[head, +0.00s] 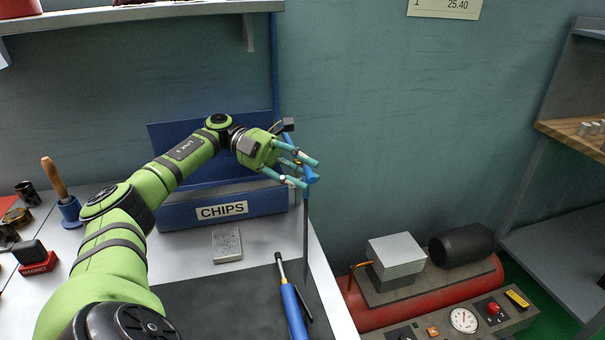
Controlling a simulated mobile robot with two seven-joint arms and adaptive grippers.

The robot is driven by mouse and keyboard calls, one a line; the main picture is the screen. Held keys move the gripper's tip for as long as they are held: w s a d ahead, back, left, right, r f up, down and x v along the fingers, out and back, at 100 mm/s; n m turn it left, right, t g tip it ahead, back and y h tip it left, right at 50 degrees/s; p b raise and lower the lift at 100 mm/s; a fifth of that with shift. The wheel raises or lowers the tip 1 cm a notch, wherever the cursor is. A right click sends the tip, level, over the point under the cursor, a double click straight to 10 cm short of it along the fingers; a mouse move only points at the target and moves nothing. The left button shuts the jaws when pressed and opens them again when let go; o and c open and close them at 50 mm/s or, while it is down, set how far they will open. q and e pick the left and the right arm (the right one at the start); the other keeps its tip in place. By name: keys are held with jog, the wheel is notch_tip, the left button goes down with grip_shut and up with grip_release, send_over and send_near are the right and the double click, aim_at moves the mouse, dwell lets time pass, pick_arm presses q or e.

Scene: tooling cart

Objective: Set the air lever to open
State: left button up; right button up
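My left gripper (306,172) reaches in from the left along the back wall, its teal fingers pointing right and visibly parted. A small blue piece (312,176) shows at the fingertips, beside or between them; it may be the air lever, but the fingers partly cover it and I cannot tell its setting or whether they touch it. A blue pipe (275,60) runs down the wall to a dark fitting (288,125) just behind the gripper. A thin dark line (305,235) hangs below the blue piece. My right gripper is not in view.
A blue bin labelled CHIPS (180,214) stands under my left arm. A blue-handled tool (293,310) lies on the dark mat (215,300). A red compressor (375,313) with a gauge (463,320) stands right of the bench. The wall right of the gripper is clear.

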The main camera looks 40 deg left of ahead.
pick_arm(q)
notch_tip(320, 180, up, 10)
jog(key=a, duration=0.1)
notch_tip(320, 180, down, 8)
jog(key=d+n+g+y, duration=0.1)
jog(key=s+a+p, duration=0.2)
jog(key=a+p, duration=0.5)
jog(key=shift+r, duration=0.3)
dwell(0.5)
